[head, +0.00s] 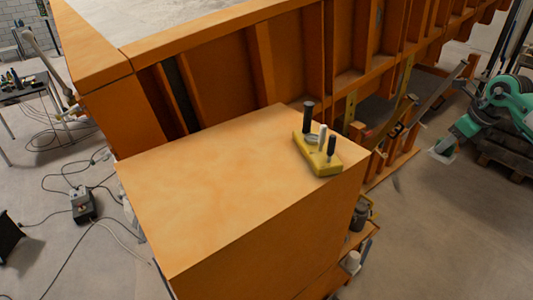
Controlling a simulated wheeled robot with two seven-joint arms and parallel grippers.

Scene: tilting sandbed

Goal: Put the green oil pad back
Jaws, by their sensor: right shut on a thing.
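I cannot make out a green oil pad in the head view. A yellow block (317,157) lies near the right edge of the top of an orange box (210,190). Two black-handled pieces and a pale peg stand upright in the block, with a small grey round part between them. I cannot make out either of my grippers in this view, so I cannot see what they hold.
The box top left of the yellow block is clear. A large orange sandbed frame (205,28) stands behind. Jars (359,217) sit on a low shelf at the box's right side. A teal machine (500,97) stands at the right; cables lie on the left floor.

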